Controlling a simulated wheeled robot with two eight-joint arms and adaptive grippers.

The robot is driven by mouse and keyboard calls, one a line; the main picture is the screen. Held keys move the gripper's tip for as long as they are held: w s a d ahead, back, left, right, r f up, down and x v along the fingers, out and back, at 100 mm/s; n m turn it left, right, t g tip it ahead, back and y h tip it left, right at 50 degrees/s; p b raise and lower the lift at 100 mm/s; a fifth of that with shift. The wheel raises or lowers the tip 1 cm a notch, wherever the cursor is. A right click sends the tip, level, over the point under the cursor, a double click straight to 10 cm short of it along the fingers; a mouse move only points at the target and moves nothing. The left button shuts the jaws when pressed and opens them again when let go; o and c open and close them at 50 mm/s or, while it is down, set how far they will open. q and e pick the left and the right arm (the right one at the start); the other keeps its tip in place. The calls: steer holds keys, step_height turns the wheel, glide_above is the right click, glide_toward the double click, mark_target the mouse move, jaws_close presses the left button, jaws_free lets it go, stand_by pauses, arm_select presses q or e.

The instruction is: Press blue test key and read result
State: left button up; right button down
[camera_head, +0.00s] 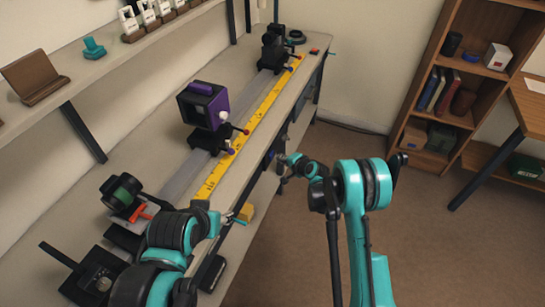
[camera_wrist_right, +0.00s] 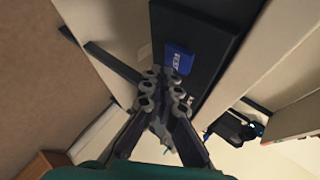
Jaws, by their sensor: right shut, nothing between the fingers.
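The blue test key (camera_wrist_right: 179,58) is a bright blue block with pale marking on a black panel (camera_wrist_right: 215,35) in the right wrist view. My right gripper (camera_wrist_right: 166,86) is shut and empty, its fingertips just below the key in that picture. I cannot tell whether they touch it. In the head view my right gripper (camera_head: 284,166) is small, beside the bench's front face. My left arm (camera_head: 178,235) is over the near end of the bench; its fingers cannot be made out. No result can be read in either view.
The bench (camera_head: 130,160) carries a rail with a yellow scale (camera_head: 228,160), a purple-and-black unit (camera_head: 204,103) and dark lens mounts. A shelf (camera_head: 110,62) runs along the wall. A bookcase (camera_head: 420,95) stands at the right. The floor before the bench is clear.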

steer(key=shift+a, duration=0.1)
steer(key=shift+w+a, duration=0.1)
steer(key=shift+a, duration=0.2)
steer(key=shift+w+a, duration=0.15)
steer(key=shift+a, duration=0.25)
stand_by(0.5)
stand_by(0.4)
steer(key=shift+s+d, duration=0.25)
steer(key=shift+d, duration=0.55)
steer(key=shift+d, duration=0.1)
steer(key=d, duration=0.1)
steer(key=s+d, duration=0.1)
steer(key=d, duration=0.2)
steer(key=shift+s+d, duration=0.3)
stand_by(0.4)
